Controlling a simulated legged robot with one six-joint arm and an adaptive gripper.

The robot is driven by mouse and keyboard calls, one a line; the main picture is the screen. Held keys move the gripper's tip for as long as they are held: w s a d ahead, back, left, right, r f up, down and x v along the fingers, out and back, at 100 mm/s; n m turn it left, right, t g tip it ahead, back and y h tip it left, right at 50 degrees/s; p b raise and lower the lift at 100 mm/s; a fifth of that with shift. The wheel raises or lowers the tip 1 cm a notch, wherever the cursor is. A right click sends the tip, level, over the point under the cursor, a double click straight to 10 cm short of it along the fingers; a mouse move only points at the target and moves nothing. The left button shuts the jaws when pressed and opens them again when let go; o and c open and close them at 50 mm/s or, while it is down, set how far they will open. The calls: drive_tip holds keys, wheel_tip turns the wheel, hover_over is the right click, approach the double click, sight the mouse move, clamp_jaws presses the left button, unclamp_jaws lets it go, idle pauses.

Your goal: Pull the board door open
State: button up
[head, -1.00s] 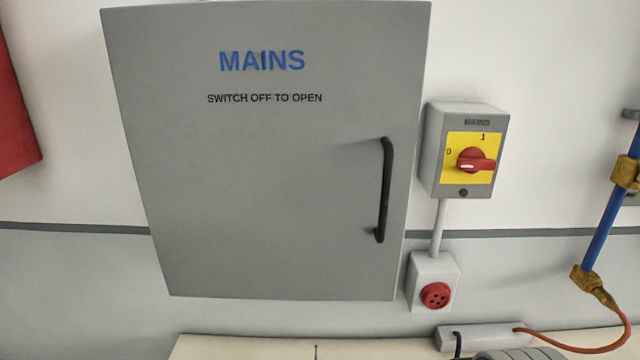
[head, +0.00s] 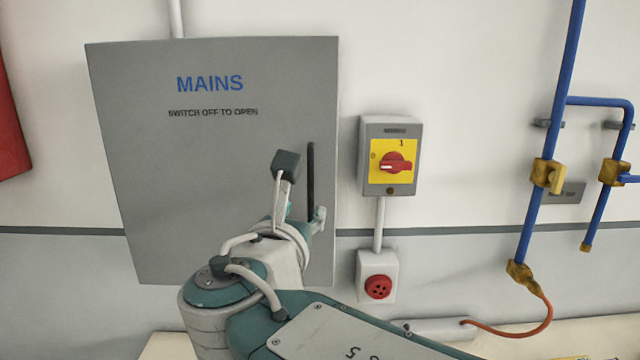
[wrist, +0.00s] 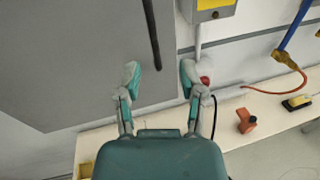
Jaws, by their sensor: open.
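The grey board door (head: 150,190), marked MAINS and SWITCH OFF TO OPEN, looks shut against the wall. Its black upright bar handle (head: 311,175) is near the right edge; it also shows in the wrist view (wrist: 151,30). My gripper (head: 319,218) is in front of the door by the handle's lower end. In the wrist view my gripper (wrist: 160,76) is open and empty, fingers apart, with the handle's lower end just above the gap, nearer the left finger. I cannot tell the depth between them. The red rotary switch (head: 396,163) lies horizontal, its white mark towards 0.
A red round socket (head: 378,287) is below the switch box. Blue pipes (head: 548,120) with brass valves stand at the right. A bench (wrist: 75,150) runs along the wall below, with an orange object (wrist: 246,121) and an orange hose (head: 535,325).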

sight(310, 179)
drive_tip(key=shift+n+t+y, duration=0.3)
drive_tip(key=shift+n+t, duration=0.1)
drive_tip(key=shift+n, duration=0.3)
drive_tip(key=x, duration=0.7)
drive_tip(key=r+x, duration=0.1)
drive_tip(key=x, duration=0.2)
drive_tip(key=shift+w+a+r, duration=0.15)
drive_tip(key=shift+w, duration=0.1)
drive_tip(key=shift+a, duration=0.15)
drive_tip(key=shift+a, duration=0.1)
drive_tip(key=c, duration=0.4)
clamp_jaws()
drive_tip(key=shift+s, duration=0.1)
